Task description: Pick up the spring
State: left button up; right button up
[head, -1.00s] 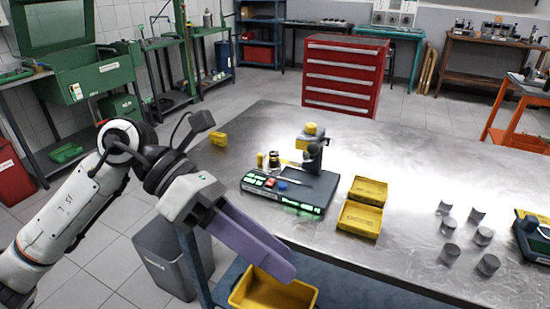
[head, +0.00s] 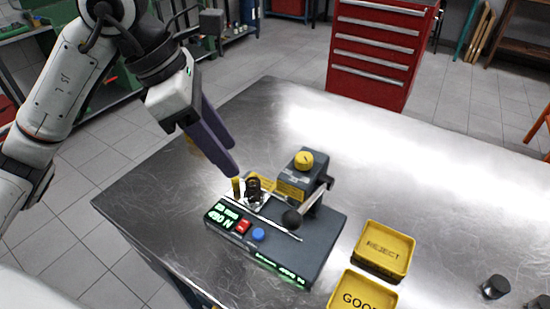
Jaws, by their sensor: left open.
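A small dark coiled part that looks like the spring (head: 254,188) stands upright on the left part of a dark grey spring tester (head: 300,250), beside a short yellow post (head: 236,188). The tester has a lit display, a red and a blue button, and a lever with a black ball knob. My left gripper (head: 232,158), with two purple fingers, points down and right, its tips just above and left of the spring. The fingers are apart with nothing seen between them. I cannot tell the exact height of the tips over the spring. My right gripper is out of view.
A yellow-knobbed block (head: 303,165) rises just right of the spring. Yellow REJECT (head: 384,246) and GOOD (head: 362,292) trays sit right of the tester. Dark cylinders (head: 495,287) stand at lower right. The metal table (head: 430,165) is clear behind. A red drawer cabinet (head: 380,50) stands beyond.

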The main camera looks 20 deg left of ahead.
aim_at(260, 191)
pick_arm(q)
jog(key=x, duration=0.4)
jog(key=shift+d+f, duration=0.2)
jog(key=shift+p+x, duration=0.45)
jog(key=shift+x, duration=2.35)
jog(key=shift+w+d+r, duration=0.1)
jog(key=shift+w+d, duration=0.05)
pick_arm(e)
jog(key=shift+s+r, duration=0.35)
pick_arm(q)
jog(key=shift+c, duration=0.4)
grip_shut()
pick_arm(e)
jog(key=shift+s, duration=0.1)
